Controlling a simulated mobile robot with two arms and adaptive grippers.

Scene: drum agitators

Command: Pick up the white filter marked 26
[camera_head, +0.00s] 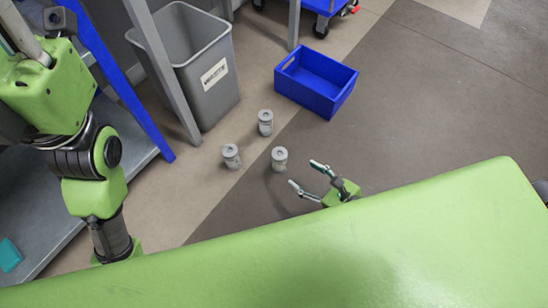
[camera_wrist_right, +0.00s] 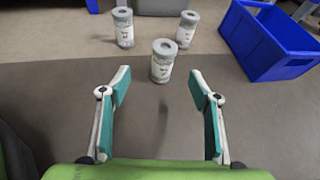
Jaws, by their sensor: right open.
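Three white-and-grey cylindrical filters stand upright on the floor, apart from each other. In the head view they are the near filter (camera_head: 279,159), the left filter (camera_head: 231,157) and the far filter (camera_head: 265,122). The right wrist view shows the near filter (camera_wrist_right: 162,62), the left one (camera_wrist_right: 123,28) and the far one (camera_wrist_right: 187,31). Their label marks are too small to read, so I cannot tell which is 26. My right gripper (camera_head: 305,176) is open and empty, just short of the near filter; its fingers also show in the right wrist view (camera_wrist_right: 160,90). My left gripper is out of view.
A blue crate (camera_head: 292,94), empty as far as I see, stands on the floor behind and right of the filters. A grey waste bin (camera_head: 215,92) stands behind left. A grey bench with a blue post (camera_head: 122,88) is at left. Floor right of the filters is clear.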

